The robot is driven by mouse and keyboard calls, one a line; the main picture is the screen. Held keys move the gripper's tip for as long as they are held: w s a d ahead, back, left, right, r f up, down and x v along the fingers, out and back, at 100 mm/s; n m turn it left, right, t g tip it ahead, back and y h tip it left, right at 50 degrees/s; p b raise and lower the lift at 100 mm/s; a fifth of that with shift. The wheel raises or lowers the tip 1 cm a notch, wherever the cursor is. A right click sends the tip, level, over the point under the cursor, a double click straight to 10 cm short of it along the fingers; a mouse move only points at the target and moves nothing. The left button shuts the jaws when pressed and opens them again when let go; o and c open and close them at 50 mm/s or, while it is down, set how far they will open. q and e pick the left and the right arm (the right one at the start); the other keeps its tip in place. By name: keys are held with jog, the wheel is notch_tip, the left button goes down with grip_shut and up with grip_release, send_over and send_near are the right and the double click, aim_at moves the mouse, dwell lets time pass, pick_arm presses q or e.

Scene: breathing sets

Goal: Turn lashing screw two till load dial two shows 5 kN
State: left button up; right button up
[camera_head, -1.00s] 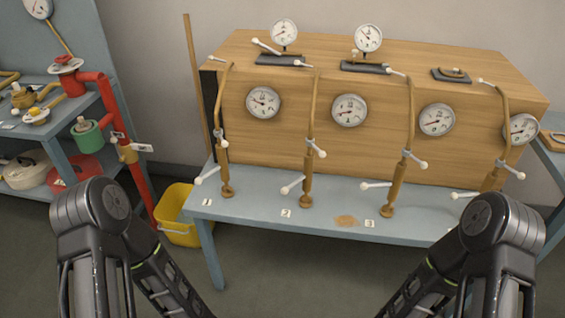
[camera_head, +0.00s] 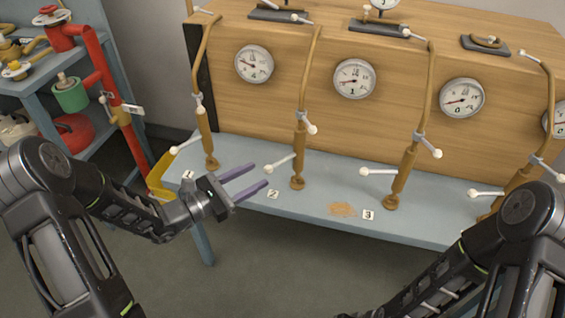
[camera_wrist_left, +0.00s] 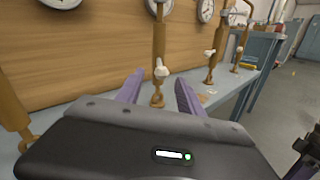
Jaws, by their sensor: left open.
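Lashing screw two (camera_head: 299,152) is a brown upright screw behind the number 2 label (camera_head: 273,193). A white-tipped bar (camera_head: 280,165) sticks out at its lower left, and a white-knobbed fitting (camera_head: 308,122) sits higher up. Load dial two seems to be the round white dial (camera_head: 354,79) to its right; its reading is too small to be sure of. My left gripper (camera_head: 261,176) is open and empty, its purple fingers pointing at screw two from the front left, close to the bar's tip. In the left wrist view screw two (camera_wrist_left: 158,50) stands beyond and between the fingers. My right gripper is out of view.
Screw one (camera_head: 205,135) stands left of screw two, screw three (camera_head: 402,175) to its right, on the blue-grey bench (camera_head: 240,148). A wooden box with dials (camera_head: 253,63) rises behind.

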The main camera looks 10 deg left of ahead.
aim_at(278, 163)
pick_arm(q)
jog(key=shift+d, duration=0.1)
jog(key=x, duration=0.8)
jog(key=shift+s, duration=0.1)
jog(key=shift+c, duration=0.3)
jog(key=shift+f, duration=0.1)
grip_shut()
dwell(1.1)
